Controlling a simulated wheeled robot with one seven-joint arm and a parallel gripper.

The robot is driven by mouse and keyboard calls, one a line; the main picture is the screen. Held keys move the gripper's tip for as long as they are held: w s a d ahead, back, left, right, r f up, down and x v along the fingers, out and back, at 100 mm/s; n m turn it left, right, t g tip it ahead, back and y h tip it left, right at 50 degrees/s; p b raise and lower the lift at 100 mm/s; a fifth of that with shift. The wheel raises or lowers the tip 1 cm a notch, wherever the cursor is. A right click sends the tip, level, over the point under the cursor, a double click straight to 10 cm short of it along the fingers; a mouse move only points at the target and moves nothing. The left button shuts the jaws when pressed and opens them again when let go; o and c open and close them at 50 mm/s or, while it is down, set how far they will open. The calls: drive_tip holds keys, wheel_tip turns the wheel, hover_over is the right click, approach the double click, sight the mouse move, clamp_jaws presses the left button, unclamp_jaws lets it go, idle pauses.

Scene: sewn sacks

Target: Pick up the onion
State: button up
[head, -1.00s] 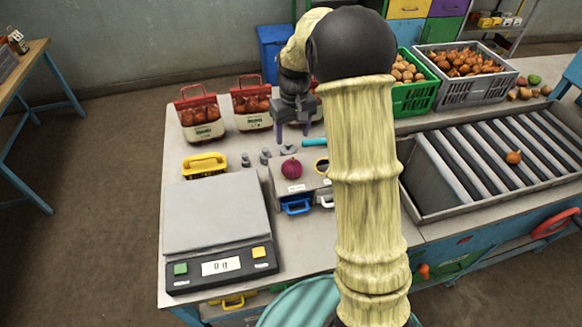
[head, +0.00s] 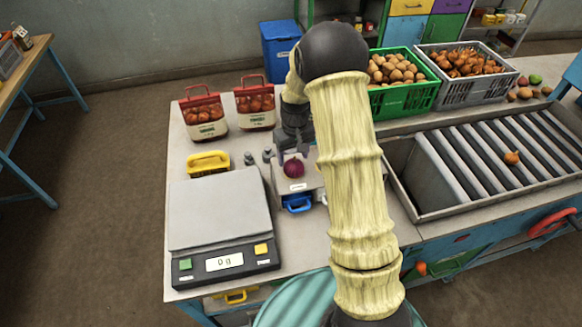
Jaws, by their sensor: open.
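A round purple-red onion (head: 293,168) sits on a light grey box top (head: 292,186) near the middle of the table, just above a blue handle in the picture. My gripper (head: 292,155) is open and points down, its fingers right behind and above the onion. I cannot tell whether the fingers touch it or how far they reach around it. My arm covers the right part of the box.
A scale (head: 220,217) reading 0 g stands to the left. Two red-topped sacks (head: 206,118) stand behind. A yellow-handled thing (head: 208,163) and small grey weights (head: 267,156) are nearby. A green crate (head: 412,97) and a roller tray (head: 398,184) lie right.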

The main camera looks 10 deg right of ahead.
sight(293, 165)
drive_tip(key=f+p, duration=0.2)
drive_tip(key=f, duration=0.1)
drive_tip(key=shift+s+d, duration=0.15)
drive_tip(key=shift+s, duration=0.05)
drive_tip(key=shift+f, duration=0.8)
drive_tip(key=shift+a, duration=0.2)
drive_tip(key=c, duration=0.8)
drive_tip(key=shift+o, duration=0.2)
drive_tip(key=shift+w+r, duration=0.1)
wheel_tip(293, 165, up, 10)
drive_tip(key=b, duration=0.3)
